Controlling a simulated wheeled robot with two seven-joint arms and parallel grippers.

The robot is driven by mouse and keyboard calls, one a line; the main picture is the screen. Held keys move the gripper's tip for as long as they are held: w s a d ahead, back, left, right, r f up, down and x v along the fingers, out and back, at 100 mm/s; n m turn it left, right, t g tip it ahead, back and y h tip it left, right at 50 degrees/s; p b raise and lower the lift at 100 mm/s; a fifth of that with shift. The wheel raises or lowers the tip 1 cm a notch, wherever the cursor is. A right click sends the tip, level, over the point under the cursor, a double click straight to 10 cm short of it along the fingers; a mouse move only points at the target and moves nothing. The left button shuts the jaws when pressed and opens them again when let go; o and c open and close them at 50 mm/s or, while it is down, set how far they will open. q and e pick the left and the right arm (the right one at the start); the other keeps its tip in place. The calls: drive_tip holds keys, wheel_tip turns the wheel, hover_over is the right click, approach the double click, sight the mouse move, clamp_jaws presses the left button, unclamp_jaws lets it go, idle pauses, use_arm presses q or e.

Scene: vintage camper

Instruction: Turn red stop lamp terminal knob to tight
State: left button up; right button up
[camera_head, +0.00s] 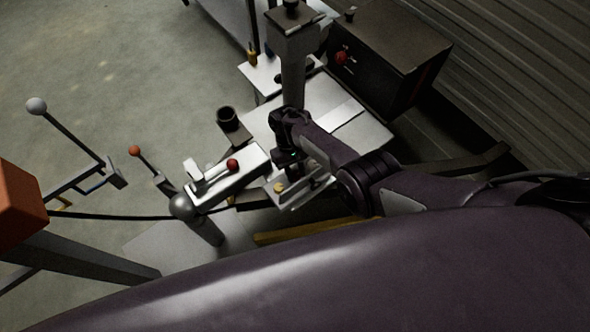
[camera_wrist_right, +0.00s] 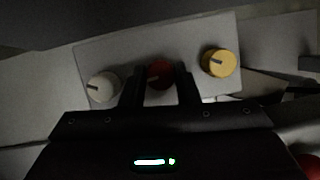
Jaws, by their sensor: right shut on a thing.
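In the right wrist view, a pale panel (camera_wrist_right: 190,50) carries three knobs in a row. The red knob (camera_wrist_right: 160,72) is in the middle, between the two fingers of my right gripper (camera_wrist_right: 160,85), which are shut on it. The white knob (camera_wrist_right: 103,87) is to its left and the yellow knob (camera_wrist_right: 219,63) to its right, both clear of the fingers. In the head view my right gripper (camera_head: 297,181) is down at the panel, where the yellow knob (camera_head: 279,187) shows beside it. The red knob is hidden there by my gripper and arm. My left gripper is not in view.
A grey hitch coupler (camera_head: 230,178) with a red ball (camera_head: 232,164) stands close left of the panel. A grey post (camera_head: 293,75) rises behind. A dark cabinet (camera_head: 400,45) stands at the back right. Open floor (camera_head: 100,70) lies at the left.

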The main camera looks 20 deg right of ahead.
drive_tip(key=m+y+p, duration=0.1)
drive_tip(key=m, duration=0.2)
drive_tip(key=shift+r+m, duration=0.1)
drive_tip(key=shift+m, duration=0.2)
drive_tip(key=shift+d+m+t+y+p, duration=0.15)
drive_tip(key=shift+m+t+y+p, duration=0.2)
drive_tip(key=shift+m+y, duration=0.6)
drive_tip(key=shift+m, duration=0.55)
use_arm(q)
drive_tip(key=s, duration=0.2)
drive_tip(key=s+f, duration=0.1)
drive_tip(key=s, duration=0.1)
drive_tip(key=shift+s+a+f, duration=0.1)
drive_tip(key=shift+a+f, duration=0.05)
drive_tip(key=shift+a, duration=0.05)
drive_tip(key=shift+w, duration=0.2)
use_arm(e)
drive_tip(key=o, duration=1)
drive_tip(key=shift+c, duration=0.2)
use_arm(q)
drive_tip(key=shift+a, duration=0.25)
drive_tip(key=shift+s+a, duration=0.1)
